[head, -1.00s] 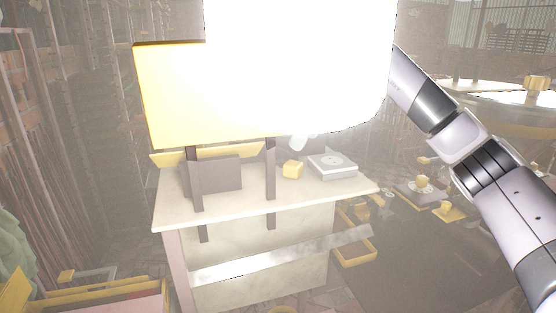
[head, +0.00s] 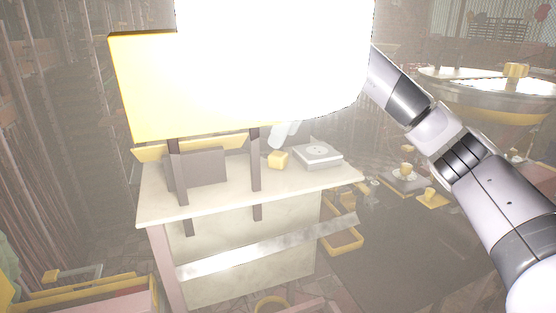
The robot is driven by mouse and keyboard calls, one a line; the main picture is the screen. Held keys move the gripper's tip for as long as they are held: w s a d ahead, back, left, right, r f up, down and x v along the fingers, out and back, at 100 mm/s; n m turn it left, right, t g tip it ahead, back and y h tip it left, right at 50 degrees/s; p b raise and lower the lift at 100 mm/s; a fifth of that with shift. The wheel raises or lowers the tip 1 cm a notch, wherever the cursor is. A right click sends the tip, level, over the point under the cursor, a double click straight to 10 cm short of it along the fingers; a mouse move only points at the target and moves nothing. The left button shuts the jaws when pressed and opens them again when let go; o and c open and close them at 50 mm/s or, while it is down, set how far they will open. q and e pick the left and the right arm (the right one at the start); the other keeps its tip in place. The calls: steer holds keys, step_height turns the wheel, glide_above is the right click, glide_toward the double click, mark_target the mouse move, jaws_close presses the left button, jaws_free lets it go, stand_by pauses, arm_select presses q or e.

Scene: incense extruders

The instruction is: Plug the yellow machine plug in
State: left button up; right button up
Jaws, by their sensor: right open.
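The yellow machine (head: 145,90) is a large yellow box on dark legs, standing on a pale table (head: 215,205). A small yellow block (head: 278,159), possibly the plug, lies on the table right of the legs. A flat grey-white box with a round face (head: 317,154), possibly a socket, sits to its right. My right arm comes in from the right and passes behind the glare. My right gripper (head: 286,134) shows only as a pale tip just above the yellow block, apart from it in the picture; the block lies free.
A grey panel (head: 196,168) stands between the machine's legs. A yellow-rimmed crate (head: 90,295) is at the lower left. A round table (head: 480,88) stands at the far right. Small items with yellow parts (head: 405,178) lie to the right beyond the table.

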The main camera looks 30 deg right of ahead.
mark_target(278, 153)
steer(key=x, duration=0.5)
steer(key=shift+s+d+f, duration=0.2)
steer(key=shift+s, duration=0.05)
steer(key=c, duration=1.2)
steer(key=shift+o, duration=0.2)
steer(key=shift+r, duration=0.1)
step_height(278, 153, up, 20)
steer(key=p, duration=0.3)
steer(key=shift+d, duration=0.1)
